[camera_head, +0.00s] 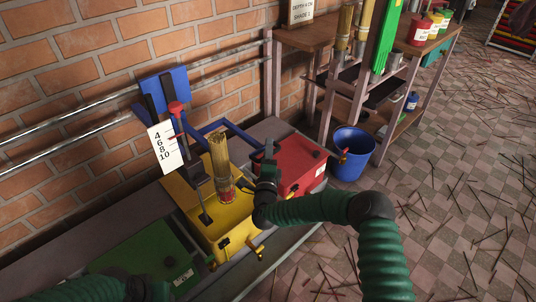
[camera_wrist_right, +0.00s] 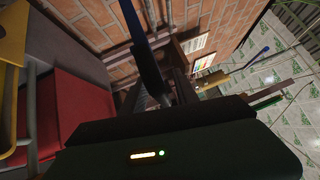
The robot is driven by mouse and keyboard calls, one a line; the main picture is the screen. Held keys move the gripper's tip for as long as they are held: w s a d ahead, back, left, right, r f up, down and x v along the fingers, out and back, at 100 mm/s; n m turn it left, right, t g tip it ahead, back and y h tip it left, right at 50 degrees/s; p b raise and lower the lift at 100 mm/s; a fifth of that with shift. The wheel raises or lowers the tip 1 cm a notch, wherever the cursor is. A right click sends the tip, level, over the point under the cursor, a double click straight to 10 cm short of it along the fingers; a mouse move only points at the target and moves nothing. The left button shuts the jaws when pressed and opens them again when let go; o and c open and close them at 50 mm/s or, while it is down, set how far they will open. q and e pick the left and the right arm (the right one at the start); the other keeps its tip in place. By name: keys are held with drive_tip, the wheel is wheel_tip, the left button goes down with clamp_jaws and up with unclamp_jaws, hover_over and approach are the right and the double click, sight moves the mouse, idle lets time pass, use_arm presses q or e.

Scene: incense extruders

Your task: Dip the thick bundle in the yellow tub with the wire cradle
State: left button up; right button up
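The yellow tub (camera_head: 222,240) stands between a green tub and a red tub. The thick tan bundle (camera_head: 219,158) stands nearly upright in it, with a reddish band at its lower end (camera_head: 226,190). Blue bars (camera_head: 236,131) run behind the bundle; I cannot tell whether they belong to the wire cradle. My right gripper (camera_head: 262,170) is just right of the bundle, over the edge between the yellow and red tubs; its fingers are too dark to read. In the right wrist view dark gripper parts (camera_wrist_right: 185,90) show no clear gap. My left gripper (camera_head: 150,290) is low over the green tub.
A white depth card (camera_head: 164,147) marked 4 to 10 hangs by a dark upright with a red clamp (camera_head: 176,108). The red tub (camera_head: 300,165) is right, the green tub (camera_head: 172,258) left. A blue bucket (camera_head: 352,155) stands on the littered floor near a wooden rack (camera_head: 305,38).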

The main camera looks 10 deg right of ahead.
drive_tip(key=shift+w, duration=0.15)
drive_tip(key=c, duration=0.7)
drive_tip(key=shift+r, duration=0.1)
clamp_jaws()
idle(0.6)
